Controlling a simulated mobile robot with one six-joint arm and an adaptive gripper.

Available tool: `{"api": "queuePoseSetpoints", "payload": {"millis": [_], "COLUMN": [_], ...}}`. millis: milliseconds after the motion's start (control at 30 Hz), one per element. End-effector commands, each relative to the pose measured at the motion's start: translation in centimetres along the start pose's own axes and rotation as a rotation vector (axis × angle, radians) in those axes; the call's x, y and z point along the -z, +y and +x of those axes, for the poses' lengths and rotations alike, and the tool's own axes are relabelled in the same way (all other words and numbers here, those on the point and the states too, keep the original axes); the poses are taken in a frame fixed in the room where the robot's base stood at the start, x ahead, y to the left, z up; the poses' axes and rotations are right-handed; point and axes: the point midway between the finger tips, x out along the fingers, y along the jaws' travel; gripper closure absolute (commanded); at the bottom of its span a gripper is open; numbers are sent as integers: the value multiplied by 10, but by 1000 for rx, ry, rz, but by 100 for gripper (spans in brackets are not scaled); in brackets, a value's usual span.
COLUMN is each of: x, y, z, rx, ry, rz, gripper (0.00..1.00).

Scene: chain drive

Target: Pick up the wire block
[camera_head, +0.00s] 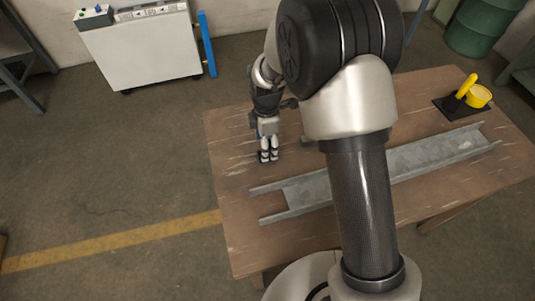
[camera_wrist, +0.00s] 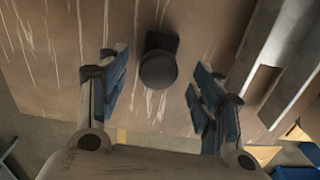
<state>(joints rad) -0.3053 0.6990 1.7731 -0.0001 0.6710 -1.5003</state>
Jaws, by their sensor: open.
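A small dark block with a rounded dark end (camera_wrist: 160,68) shows in the wrist view on the wooden table, between and a little beyond my fingertips. It looks like the wire block, but its detail is too dark to be sure. In the head view a small dark piece (camera_head: 307,141) beside my arm may be the same thing, partly hidden. My gripper (camera_head: 268,156) points down over the left part of the table. In the wrist view my gripper (camera_wrist: 158,88) is open, with its blue-padded fingers wide apart and nothing held between them.
A long grey metal channel (camera_head: 440,152) lies across the wooden table (camera_head: 232,135), right of my gripper. A yellow cup-like thing (camera_head: 478,96) and a yellow handle (camera_head: 466,85) are on a black plate (camera_head: 450,107) at the far right. The table's left edge is close to my gripper.

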Motion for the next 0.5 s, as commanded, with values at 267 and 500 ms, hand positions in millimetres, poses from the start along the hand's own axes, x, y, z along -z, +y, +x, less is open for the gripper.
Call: {"api": "queuePoseSetpoints", "payload": {"millis": [267, 500], "x": [-2, -4], "y": [1, 2], "z": [20, 54], "rx": [1, 0], "ry": [0, 0], "rz": [1, 0], "gripper": [40, 40]}}
